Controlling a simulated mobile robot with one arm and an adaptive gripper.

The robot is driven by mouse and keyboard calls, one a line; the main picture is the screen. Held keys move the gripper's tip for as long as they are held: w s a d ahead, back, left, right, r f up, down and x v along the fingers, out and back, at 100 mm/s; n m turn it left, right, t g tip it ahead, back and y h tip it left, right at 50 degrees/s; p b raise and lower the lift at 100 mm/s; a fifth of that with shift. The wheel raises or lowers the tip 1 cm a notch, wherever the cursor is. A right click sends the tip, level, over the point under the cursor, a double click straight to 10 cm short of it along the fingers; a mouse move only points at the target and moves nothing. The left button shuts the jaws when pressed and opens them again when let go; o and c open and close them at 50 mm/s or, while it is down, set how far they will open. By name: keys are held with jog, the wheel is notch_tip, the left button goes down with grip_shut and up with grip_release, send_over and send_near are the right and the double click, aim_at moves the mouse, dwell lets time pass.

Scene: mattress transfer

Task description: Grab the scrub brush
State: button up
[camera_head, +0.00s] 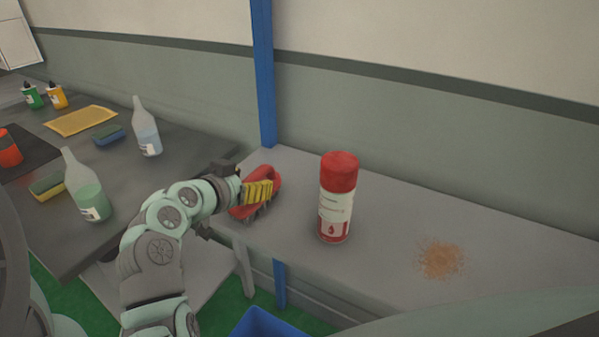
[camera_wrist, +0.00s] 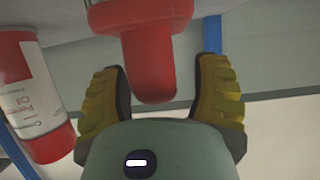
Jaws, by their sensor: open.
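The red scrub brush (camera_head: 268,178) with dark bristles lies on the grey mattress or bench surface, left of the red-and-white can in the head view. My gripper (camera_head: 257,192) is at the brush, its yellow finger pads partly covering it. In the wrist view the red brush handle (camera_wrist: 152,70) lies between the two open yellow fingers of my gripper (camera_wrist: 162,98). A gap shows between the handle and each finger. The rest of the brush is cut off by the frame top.
A red-and-white can (camera_head: 337,200) stands right of the brush, and a brown powder patch (camera_head: 440,259) lies farther right. A dark table (camera_head: 150,188) at left holds bottles and sponges. A blue post (camera_head: 263,75) rises behind the brush. A blue bin (camera_head: 268,324) is below.

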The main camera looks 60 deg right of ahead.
jog(key=shift+s, duration=0.1)
grip_shut()
dwell(0.3)
dwell(0.4)
jog(key=shift+r+b, duration=0.3)
jog(key=shift+r, duration=0.55)
jog(key=shift+a+r+b, duration=0.2)
jog(key=shift+r+b, duration=0.05)
jog(key=shift+r, duration=0.25)
jog(key=shift+a+r+b, duration=0.2)
jog(key=shift+r+b, duration=0.05)
jog(key=shift+r, duration=0.2)
jog(key=s+a+p, duration=0.3)
jog(key=a+p, duration=0.1)
jog(key=a, duration=0.3)
jog(key=s+a+r+p, duration=0.1)
jog(key=s+a+p, duration=0.2)
jog(key=a, duration=0.4)
jog(key=shift+r+p, duration=0.2)
jog(key=shift+p, duration=0.25)
